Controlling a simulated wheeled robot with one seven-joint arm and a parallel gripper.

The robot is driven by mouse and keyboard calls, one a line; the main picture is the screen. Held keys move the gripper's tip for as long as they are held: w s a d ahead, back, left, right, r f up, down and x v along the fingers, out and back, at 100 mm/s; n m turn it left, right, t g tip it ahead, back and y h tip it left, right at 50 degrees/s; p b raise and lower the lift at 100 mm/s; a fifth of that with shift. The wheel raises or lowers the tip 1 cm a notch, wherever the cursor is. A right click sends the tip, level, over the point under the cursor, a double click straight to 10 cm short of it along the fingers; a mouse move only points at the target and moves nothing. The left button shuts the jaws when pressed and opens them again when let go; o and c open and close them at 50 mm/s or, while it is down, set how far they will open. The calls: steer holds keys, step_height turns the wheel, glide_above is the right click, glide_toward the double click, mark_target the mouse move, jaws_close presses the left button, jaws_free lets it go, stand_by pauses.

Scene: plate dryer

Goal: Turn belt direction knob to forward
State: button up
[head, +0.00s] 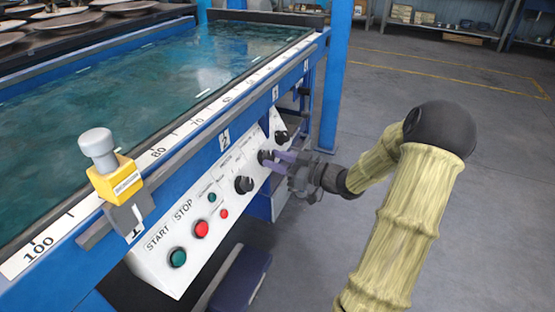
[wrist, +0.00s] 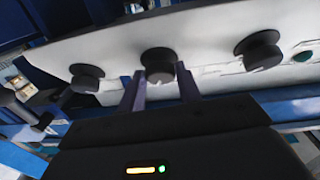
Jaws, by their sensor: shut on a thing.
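The white control panel (head: 200,222) on the front of the blue plate dryer carries a row of black knobs. My gripper (head: 270,157) reaches it from the right, with its purple fingers at the middle black knob (head: 263,156). In the wrist view the fingers of my gripper (wrist: 161,84) stand on either side of the middle knob (wrist: 159,62) and are shut on it. The knob's small labels are too small and blurred to read, so its setting cannot be told.
Another black knob (head: 243,184) is nearer the buttons, and a further one (head: 281,137) sits beyond my gripper. A green START button (head: 177,257) and red STOP button (head: 201,229) are lower left. A yellow box with a grey button (head: 115,178) stands on the dryer's edge. The floor at right is clear.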

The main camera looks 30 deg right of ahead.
steer(key=shift+r+n, duration=0.1)
steer(key=shift+n, duration=0.2)
steer(key=n+g+y+p, duration=0.1)
steer(key=n, duration=0.1)
steer(key=n+g+y+p, duration=0.1)
steer(key=n+p, duration=0.1)
steer(key=n+g+p, duration=0.1)
steer(key=n, duration=0.2)
steer(key=shift+w+d+r+y, duration=0.15)
steer(key=shift+w+d+y, duration=0.1)
steer(key=shift+w+y, duration=0.15)
steer(key=n+g+p, duration=0.1)
steer(key=n+g, duration=0.1)
steer(key=n, duration=0.1)
steer(key=n+g+y+p, duration=0.1)
steer(key=n+g+p, duration=0.1)
steer(key=n, duration=0.2)
steer(key=shift+w+d+r+p, duration=0.1)
steer(key=shift+w+p, duration=0.1)
steer(key=shift+p, duration=0.1)
steer(key=shift+n, duration=0.4)
steer(key=o, duration=0.9)
steer(key=shift+o, duration=0.3)
steer(key=shift+d, duration=0.1)
steer(key=p+v, duration=0.5)
steer(key=v, duration=1.2)
steer(key=shift+d, duration=0.2)
